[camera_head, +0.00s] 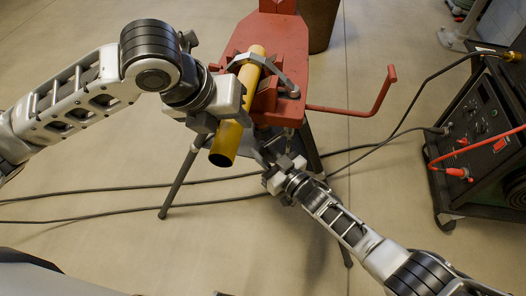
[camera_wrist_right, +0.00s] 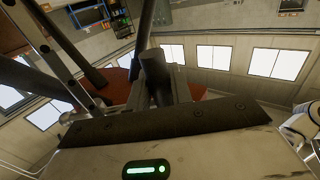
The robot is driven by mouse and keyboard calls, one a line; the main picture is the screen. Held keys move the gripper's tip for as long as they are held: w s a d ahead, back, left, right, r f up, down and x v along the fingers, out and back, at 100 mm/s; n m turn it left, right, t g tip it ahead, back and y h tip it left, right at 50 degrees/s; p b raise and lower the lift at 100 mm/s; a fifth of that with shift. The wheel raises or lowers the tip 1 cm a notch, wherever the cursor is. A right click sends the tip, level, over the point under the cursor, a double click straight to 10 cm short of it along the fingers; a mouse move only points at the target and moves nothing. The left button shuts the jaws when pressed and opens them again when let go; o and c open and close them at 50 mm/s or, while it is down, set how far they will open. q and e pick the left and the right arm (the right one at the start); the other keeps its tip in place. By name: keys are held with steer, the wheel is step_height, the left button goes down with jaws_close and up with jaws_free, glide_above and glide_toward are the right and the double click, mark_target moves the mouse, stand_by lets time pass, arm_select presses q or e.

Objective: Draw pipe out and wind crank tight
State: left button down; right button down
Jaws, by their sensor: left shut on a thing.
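The yellow pipe (camera_head: 227,143) slants through the red pipe vise (camera_head: 235,45), under its grey yoke (camera_head: 273,66). Its near end sticks out past the front of the stand. My left gripper (camera_head: 222,121) is shut on the pipe just in front of the vise. The red crank (camera_head: 345,111) reaches out from the vise's right side and bends up to a handle at its end. My right gripper (camera_head: 268,154) is below and right of the pipe's near part, away from the crank handle; its jaw opening is unclear. The right wrist view shows a dark upright piece (camera_wrist_right: 155,78) in front of that gripper.
The vise stands on dark legs (camera_head: 181,180). Black cables (camera_head: 120,189) cross the floor beneath. A black machine with a red cable (camera_head: 480,130) stands at the right. A brown bin (camera_head: 320,22) is behind the vise.

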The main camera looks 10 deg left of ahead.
steer(key=shift+w+a+m+t+h, duration=0.3)
steer(key=shift+a+m+t+h, duration=0.2)
steer(key=shift+m+t, duration=0.1)
arm_select(q)
steer(key=shift+r, duration=0.1)
arm_select(e)
steer(key=shift+w+a+t, duration=0.15)
steer(key=shift+w+a, duration=0.15)
steer(key=shift+w, duration=0.2)
steer(key=shift+w+a+t, duration=0.15)
steer(key=shift+w+a, duration=0.1)
steer(key=shift+w, duration=0.2)
steer(key=c, duration=1.3)
jaws_free()
arm_select(q)
steer(key=shift+w, duration=0.1)
arm_select(e)
steer(key=shift+v, duration=0.85)
arm_select(q)
steer(key=shift+r, duration=0.1)
arm_select(e)
steer(key=v, duration=1)
steer(key=shift+s+r, duration=0.2)
steer(key=shift+r, duration=0.05)
steer(key=shift+d, duration=0.1)
